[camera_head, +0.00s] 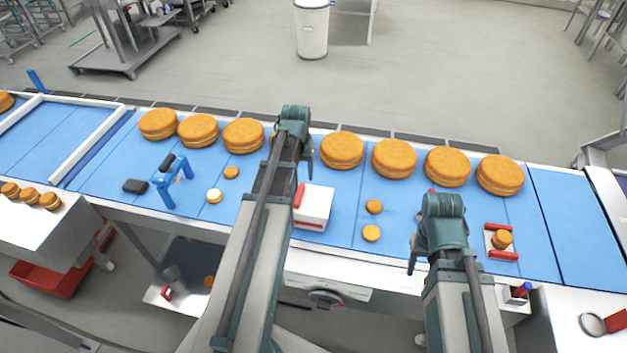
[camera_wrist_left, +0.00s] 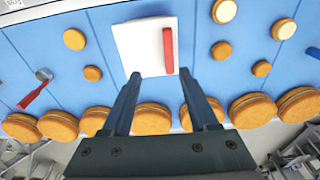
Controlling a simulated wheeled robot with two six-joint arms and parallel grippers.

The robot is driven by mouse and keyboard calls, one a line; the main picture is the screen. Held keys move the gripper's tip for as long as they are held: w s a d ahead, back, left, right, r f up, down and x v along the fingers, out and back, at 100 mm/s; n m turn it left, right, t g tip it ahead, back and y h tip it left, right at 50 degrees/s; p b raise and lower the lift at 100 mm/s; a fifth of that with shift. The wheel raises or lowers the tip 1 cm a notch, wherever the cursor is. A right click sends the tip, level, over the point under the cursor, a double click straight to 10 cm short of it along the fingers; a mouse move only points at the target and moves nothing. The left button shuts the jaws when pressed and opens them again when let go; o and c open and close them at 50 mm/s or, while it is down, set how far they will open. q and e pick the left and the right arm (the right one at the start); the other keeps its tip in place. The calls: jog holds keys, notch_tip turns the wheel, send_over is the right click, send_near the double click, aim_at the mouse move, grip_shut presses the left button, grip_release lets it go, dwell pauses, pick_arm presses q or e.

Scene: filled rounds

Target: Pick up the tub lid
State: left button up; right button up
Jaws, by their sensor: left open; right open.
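The tub lid (camera_head: 318,200) is a white square piece with a red bar on its top, near the middle of the blue belt. A red strip shows low on the near side of this white block in the head view; whether a tub is under the lid I cannot tell. In the left wrist view the lid (camera_wrist_left: 139,47) lies just beyond my open fingertips, its red bar to the right. My left gripper (camera_head: 306,152) (camera_wrist_left: 159,73) is open and empty, over the far side of the lid. My right gripper (camera_head: 415,262) is open near the belt's front edge.
A row of large filled rounds (camera_head: 394,158) lines the far side of the belt. Small rounds (camera_head: 371,233) lie to the lid's right. A blue tool (camera_head: 170,181) and dark block (camera_head: 136,186) are left. A red-handled tray (camera_head: 490,238) holding a small round is right.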

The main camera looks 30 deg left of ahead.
pick_arm(q)
jog(key=a+r, duration=0.1)
jog(key=b, duration=0.9)
send_over(299, 193)
jog(key=f, duration=0.8)
jog(key=shift+s+d+f, duration=0.3)
jog(key=shift+d+f, duration=0.05)
jog(key=shift+f, duration=0.05)
jog(key=shift+p, duration=0.3)
pick_arm(e)
notch_tip(299, 193, down, 8)
jog(key=shift+w+r, duration=0.15)
jog(key=shift+w, duration=0.1)
pick_arm(q)
jog(key=f+b, duration=0.5)
jog(key=shift+w+a+f, duration=0.1)
jog(key=shift+w+a, duration=0.15)
jog(key=shift+a, duration=0.1)
pick_arm(e)
notch_tip(299, 193, down, 5)
jog(key=shift+f, duration=0.1)
pick_arm(q)
grip_shut()
